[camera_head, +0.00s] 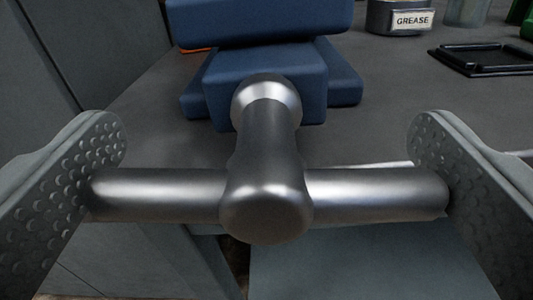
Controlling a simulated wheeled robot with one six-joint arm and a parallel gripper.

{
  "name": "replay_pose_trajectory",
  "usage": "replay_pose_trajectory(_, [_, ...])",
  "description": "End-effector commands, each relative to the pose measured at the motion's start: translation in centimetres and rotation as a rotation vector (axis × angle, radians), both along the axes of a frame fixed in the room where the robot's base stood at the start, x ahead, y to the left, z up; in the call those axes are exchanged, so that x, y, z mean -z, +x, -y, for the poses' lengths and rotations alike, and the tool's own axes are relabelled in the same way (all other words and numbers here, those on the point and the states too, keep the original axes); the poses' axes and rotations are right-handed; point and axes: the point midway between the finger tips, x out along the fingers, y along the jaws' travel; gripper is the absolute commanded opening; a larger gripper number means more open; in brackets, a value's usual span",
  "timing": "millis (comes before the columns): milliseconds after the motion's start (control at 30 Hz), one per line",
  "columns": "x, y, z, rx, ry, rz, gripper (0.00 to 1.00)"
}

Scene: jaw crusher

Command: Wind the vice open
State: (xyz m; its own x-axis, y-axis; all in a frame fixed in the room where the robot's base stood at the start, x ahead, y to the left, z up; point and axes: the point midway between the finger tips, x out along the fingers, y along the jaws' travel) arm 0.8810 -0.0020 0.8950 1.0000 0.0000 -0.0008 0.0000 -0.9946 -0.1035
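The blue vice (264,75) sits on the grey bench at top centre. Its steel screw spindle runs from the vice body towards me and ends in a rounded hub (266,205). A steel handle bar (375,193) passes crosswise through the hub and lies level. My gripper (268,190) has one dimpled finger at each end of the bar, left and right. The fingertips appear to meet the bar's ends, with the bar lengthwise between them. The bar's far tips are hidden at the finger pads. The vice's jaws are cut off or hidden at the top.
A tin labelled GREASE (398,18) and a black tray (485,58) stand at the back right. A grey panel (85,50) rises at the left. Below the bench's front edge is a pale grey surface (350,265).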

Motion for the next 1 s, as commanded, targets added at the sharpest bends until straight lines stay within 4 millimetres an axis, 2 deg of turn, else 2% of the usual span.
replay_pose_trajectory(233, [0.0, -0.1, 0.0, 0.0, 0.001, 0.0, 1.0])
replay_pose_trajectory(367, [-0.1, -0.8, 0.0, 0.0, 0.001, 0.001, 1.0])
replay_pose_trajectory(567, [0.0, -3.8, 0.0, 0.0, 0.001, 0.0, 1.0])
replay_pose_trajectory(1000, [0.0, -11.8, 0.0, 0.0, 0.001, 0.0, 1.0])
